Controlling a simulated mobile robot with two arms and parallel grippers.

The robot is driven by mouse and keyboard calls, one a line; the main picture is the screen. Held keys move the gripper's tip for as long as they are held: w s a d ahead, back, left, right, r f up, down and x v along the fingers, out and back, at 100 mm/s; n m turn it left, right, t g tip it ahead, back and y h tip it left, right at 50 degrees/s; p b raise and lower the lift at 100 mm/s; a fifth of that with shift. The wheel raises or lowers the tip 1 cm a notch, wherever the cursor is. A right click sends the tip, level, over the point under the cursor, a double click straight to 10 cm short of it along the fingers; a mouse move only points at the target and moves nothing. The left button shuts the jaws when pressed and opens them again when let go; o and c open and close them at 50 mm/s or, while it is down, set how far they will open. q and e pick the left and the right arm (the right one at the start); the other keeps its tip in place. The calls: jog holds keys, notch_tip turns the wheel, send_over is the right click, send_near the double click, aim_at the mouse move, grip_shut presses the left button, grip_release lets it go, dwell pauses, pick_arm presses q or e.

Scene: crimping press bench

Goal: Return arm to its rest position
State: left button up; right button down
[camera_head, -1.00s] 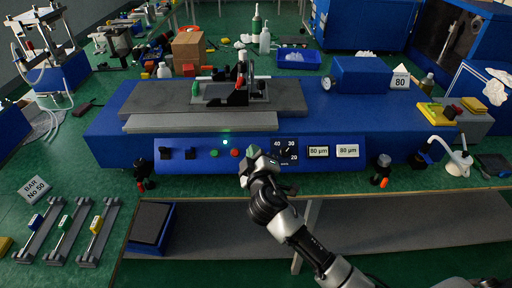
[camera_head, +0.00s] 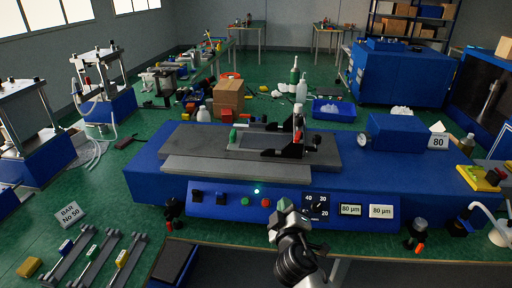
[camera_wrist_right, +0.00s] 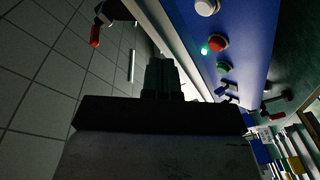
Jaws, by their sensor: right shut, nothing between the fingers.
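My right gripper (camera_head: 284,206) is in front of the blue press's control panel (camera_head: 225,200), beside the red button (camera_head: 266,202) and left of the black dial (camera_head: 316,206). Its fingers are closed together with nothing between them. Whether it touches the panel cannot be told. In the right wrist view the dark shut fingers (camera_wrist_right: 163,78) point toward the panel's lower edge, with the panel's buttons and a lit green lamp (camera_wrist_right: 204,50) to the right. My left gripper is not in view.
The blue press (camera_head: 150,180) fills the middle of the green bench. Slotted grey bars (camera_head: 92,262) and a "BAR No 50" sign (camera_head: 69,214) lie at lower left. A black-topped blue block (camera_head: 172,262) is at lower left.

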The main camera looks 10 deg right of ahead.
jog(key=s+d+f+g+y, duration=0.1)
jog(key=s+f+g, duration=0.15)
jog(key=f, duration=0.85)
jog(key=s+d+f+g, duration=0.1)
jog(key=s+f+g, duration=0.15)
jog(key=f, duration=0.85)
jog(key=s+d+f+m+g, duration=0.1)
jog(key=s+f+g, duration=0.1)
jog(key=s+f, duration=0.45)
jog(key=s+d+f+m+g, duration=0.1)
jog(key=s+f+g, duration=0.25)
jog(key=f, duration=0.55)
jog(key=s+d+f+m+g, duration=0.1)
jog(key=s+f, duration=0.4)
jog(key=s, duration=0.6)
jog(key=s+d+f+m+g+y, duration=0.1)
jog(key=s+f, duration=0.5)
jog(key=s, duration=0.6)
jog(key=s+d+f+m+g, duration=0.1)
jog(key=s+f+g, duration=0.3)
jog(key=s, duration=0.7)
jog(key=shift+s+d+f+m+y, duration=0.2)
jog(key=shift+d+f+m+y, duration=0.1)
jog(key=shift+f+m, duration=0.55)
